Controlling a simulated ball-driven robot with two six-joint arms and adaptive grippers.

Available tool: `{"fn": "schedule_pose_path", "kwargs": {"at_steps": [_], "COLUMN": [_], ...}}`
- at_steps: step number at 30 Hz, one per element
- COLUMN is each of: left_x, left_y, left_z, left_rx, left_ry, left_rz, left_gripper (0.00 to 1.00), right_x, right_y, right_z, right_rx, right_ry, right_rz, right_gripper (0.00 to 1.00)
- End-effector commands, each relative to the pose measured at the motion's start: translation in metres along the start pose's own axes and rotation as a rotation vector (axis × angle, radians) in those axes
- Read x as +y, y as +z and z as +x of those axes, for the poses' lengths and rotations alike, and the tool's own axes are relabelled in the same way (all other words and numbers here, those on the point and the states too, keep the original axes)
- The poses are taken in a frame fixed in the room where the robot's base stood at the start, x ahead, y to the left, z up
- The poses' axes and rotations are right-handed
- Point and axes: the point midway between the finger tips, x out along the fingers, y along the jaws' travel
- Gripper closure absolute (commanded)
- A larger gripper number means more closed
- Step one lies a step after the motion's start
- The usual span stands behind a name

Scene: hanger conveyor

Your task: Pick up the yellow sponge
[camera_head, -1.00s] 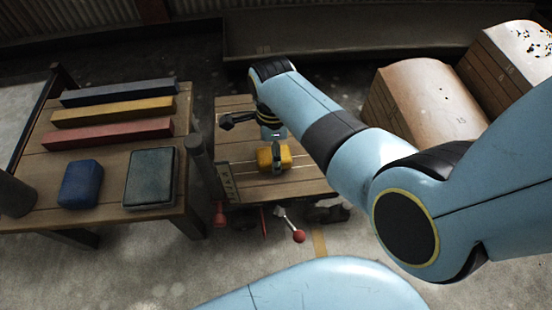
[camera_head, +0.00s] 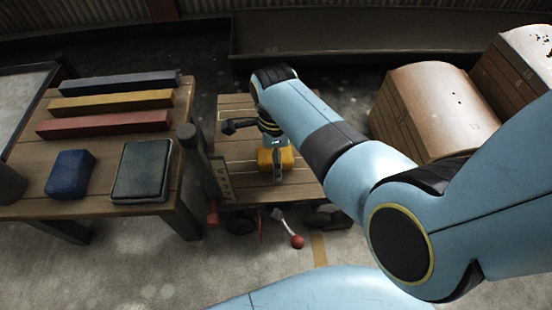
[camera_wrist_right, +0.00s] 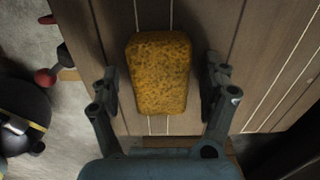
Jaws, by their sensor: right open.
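The yellow sponge (camera_head: 287,157) lies on the small wooden table at the centre of the head view. In the right wrist view the sponge (camera_wrist_right: 160,75) is a rough, porous block lying between the two fingers. My right gripper (camera_wrist_right: 164,84) is open, with one finger on each side of the sponge and a visible gap to each. In the head view the right gripper (camera_head: 277,164) covers part of the sponge's near side, below the blue arm. My left gripper is not in view.
The small wooden table (camera_head: 236,180) has a lever with a red knob (camera_head: 297,241) at its near edge. A larger table (camera_head: 100,205) at left carries coloured bars, a blue block (camera_head: 70,174) and a green-grey block (camera_head: 143,168). Wooden boxes (camera_head: 425,105) stand at right.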

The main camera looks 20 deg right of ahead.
Motion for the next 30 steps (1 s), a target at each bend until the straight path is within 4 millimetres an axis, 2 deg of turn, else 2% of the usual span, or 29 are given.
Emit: {"fn": "schedule_pose_path", "kwargs": {"at_steps": [8, 20, 30], "left_x": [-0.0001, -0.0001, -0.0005], "left_y": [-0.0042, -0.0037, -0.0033], "left_z": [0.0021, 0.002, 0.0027], "left_rx": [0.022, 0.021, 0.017], "left_ry": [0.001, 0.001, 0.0], "left_rz": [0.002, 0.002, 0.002], "left_gripper": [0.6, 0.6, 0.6], "right_x": [-0.0005, -0.0004, -0.0004], "right_y": [0.0005, 0.0004, 0.0002], "right_z": [0.0, 0.0002, -0.0008], "right_rx": [0.0, 0.0, 0.0], "right_ry": [-0.001, -0.001, -0.001], "right_rz": [0.0, 0.0, 0.0], "right_gripper": [0.2, 0.7, 0.71]}}
